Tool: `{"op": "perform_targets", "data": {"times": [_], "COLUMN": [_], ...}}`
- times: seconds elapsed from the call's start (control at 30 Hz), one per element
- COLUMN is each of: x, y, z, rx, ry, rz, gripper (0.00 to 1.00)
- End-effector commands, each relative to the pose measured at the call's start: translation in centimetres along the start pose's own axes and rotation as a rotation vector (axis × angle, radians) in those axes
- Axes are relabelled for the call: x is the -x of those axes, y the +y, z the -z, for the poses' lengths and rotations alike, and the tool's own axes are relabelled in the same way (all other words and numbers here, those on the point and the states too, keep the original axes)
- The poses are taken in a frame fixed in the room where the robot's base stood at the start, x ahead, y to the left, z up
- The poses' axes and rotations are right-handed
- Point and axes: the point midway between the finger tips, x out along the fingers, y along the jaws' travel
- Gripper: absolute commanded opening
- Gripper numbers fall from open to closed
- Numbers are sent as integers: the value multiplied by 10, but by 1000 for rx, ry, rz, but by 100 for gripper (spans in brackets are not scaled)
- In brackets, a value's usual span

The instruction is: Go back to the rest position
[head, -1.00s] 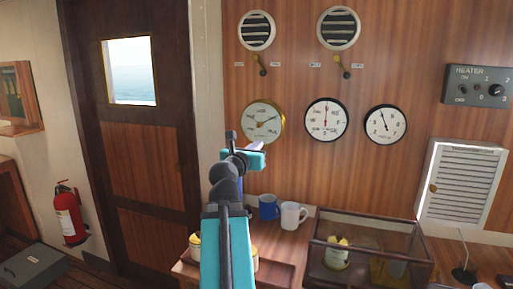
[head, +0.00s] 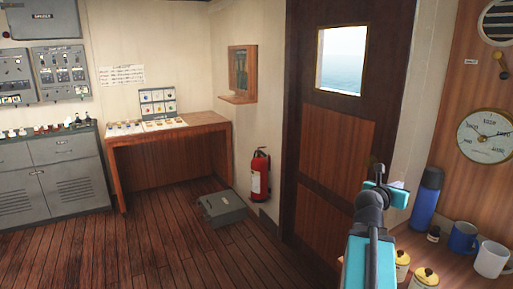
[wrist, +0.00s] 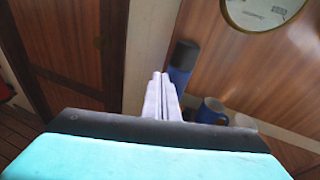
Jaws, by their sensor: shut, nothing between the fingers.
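My gripper (head: 398,186) is raised in front of the door's right side and the wall edge in the head view, at the end of my teal and grey arm. In the wrist view its two pale fingers (wrist: 160,80) are together with nothing between them. They point toward the wood-panelled wall, with the blue flask (wrist: 183,62) just to their right in the picture. No object hangs from the gripper.
The blue flask (head: 427,198), blue mug (head: 463,238), white mug (head: 491,259) and yellow-lidded jars (head: 425,279) stand at the right. A closed door (head: 335,150), fire extinguisher (head: 260,176) and grey case (head: 222,208) are further left. The wooden floor (head: 150,245) is mostly clear.

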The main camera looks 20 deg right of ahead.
Motion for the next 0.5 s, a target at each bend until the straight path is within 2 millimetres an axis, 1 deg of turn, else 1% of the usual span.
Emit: {"op": "perform_targets", "data": {"times": [0.03,0.1,0.17,0.2,0.37,0.4,0.47,0.5], "x": [1,3,6,8,21,24,31,36], "y": [20,44,63,75,121,131,147,156], "z": [18,40,59,72,126,141,162,176], "rx": [13,26,37,46,73,76,82,83], "ry": [23,51,76,93,165,185,215,235], "rz": [-26,-57,-81,-98,-158,-171,-190,-201], "gripper": [0,0,0,0,0,0,0,0]}}
